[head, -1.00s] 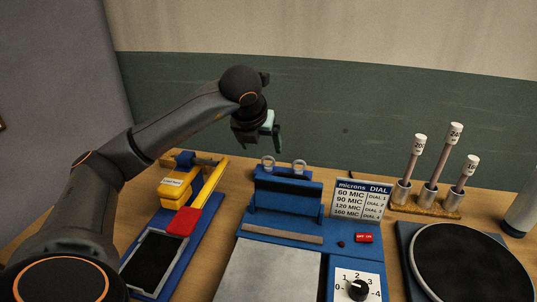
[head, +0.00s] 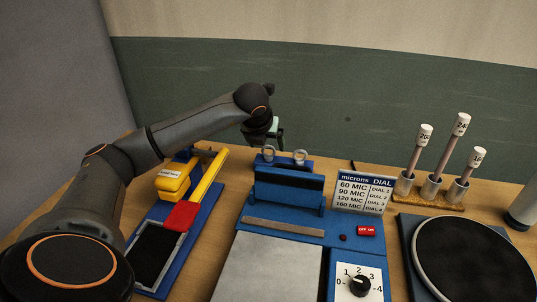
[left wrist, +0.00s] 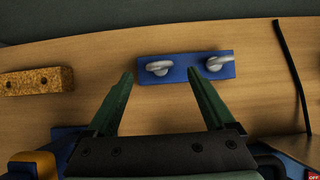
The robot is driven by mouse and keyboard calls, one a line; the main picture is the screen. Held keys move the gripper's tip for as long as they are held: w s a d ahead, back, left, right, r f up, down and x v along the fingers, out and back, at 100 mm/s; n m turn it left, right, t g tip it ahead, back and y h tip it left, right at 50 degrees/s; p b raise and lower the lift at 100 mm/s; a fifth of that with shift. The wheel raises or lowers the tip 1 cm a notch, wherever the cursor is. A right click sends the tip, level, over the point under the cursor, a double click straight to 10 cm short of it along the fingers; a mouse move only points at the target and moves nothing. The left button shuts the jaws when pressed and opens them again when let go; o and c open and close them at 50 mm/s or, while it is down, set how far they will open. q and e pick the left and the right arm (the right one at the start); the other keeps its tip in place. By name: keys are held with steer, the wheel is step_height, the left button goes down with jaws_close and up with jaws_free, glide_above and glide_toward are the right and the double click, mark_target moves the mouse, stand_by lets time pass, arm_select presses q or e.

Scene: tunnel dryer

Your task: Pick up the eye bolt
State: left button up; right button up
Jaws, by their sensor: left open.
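Two pale metal eye bolts stand in a small blue holder (head: 284,163) at the back of the bench. In the head view, the left eye bolt (head: 268,153) is near my gripper and the right eye bolt (head: 300,157) is clear of it. My left gripper (head: 264,143) is open and empty, above and just behind the left one. In the left wrist view, the left eye bolt (left wrist: 158,68) appears between the two green fingertips, a little beyond them. The right eye bolt (left wrist: 218,63) lies outside the right finger. My right gripper is not in view.
A blue machine with a flat plate (head: 270,265) stands in front of the holder. A yellow-and-red handled tool (head: 200,190) is at left. A cork block (left wrist: 38,81) and a thin dark rod (left wrist: 290,75) flank the holder on the bench.

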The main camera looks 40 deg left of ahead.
mark_target(268, 160)
arm_select(q)
steer(key=x, duration=0.3)
steer(key=shift+w+f, duration=0.1)
steer(key=shift+c, duration=0.3)
jaws_close()
stand_by(0.3)
